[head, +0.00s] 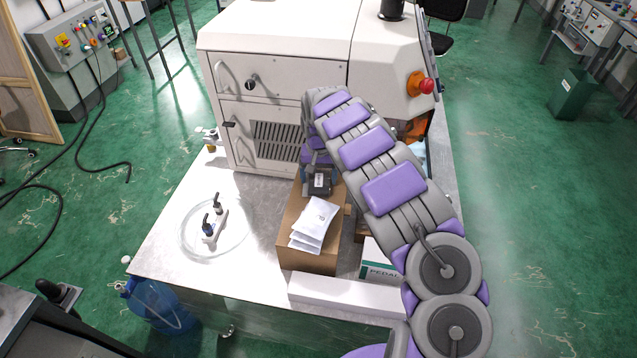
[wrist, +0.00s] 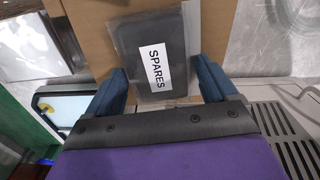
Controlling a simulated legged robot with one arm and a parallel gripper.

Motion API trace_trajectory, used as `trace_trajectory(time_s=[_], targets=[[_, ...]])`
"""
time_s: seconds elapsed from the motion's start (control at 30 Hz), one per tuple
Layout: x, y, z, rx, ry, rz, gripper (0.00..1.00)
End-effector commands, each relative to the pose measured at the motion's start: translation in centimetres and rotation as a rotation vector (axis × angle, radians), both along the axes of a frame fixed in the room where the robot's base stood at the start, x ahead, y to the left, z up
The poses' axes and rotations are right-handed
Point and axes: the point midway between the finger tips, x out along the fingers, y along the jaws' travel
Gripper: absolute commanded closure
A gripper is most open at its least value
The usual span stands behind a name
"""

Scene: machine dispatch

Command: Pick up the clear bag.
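The clear bag (wrist: 150,32) holds a dark flat item and has a white label reading "SPARES". It lies on a brown cardboard box (wrist: 90,18) in the wrist view. My gripper (wrist: 164,85) is open, with one blue finger at each side of the bag's near part. I cannot tell if the fingers touch the bag. In the head view my gripper (head: 319,180) is over the far part of the cardboard box (head: 308,262), close to the machine front.
White packets (head: 315,222) lie on the near part of the box. A white machine (head: 280,75) stands just behind. A white and green carton (head: 378,268) and a long white box (head: 345,296) lie in front. Clear coiled tubing (head: 185,240) lies at left on the metal table.

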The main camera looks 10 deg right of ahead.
Motion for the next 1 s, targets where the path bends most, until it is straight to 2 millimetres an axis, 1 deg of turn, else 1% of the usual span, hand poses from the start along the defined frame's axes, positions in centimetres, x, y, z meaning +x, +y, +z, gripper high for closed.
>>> trace_trajectory(time_s=[0.03,0.07,0.47,0.77,0.87,1.0], targets=[[0.0,0.0,0.0,0.0,0.0,0.0,0.19],[0.0,0.0,0.0,0.0,0.0,0.0,0.22],[0.0,0.0,0.0,0.0,0.0,0.0,0.61],[0.0,0.0,0.2,0.0,0.0,0.0,0.62],[0.0,0.0,0.9,0.0,-0.001,0.0,0.62],[0.0,0.1,2.7,0.0,0.0,0.002,0.62]])
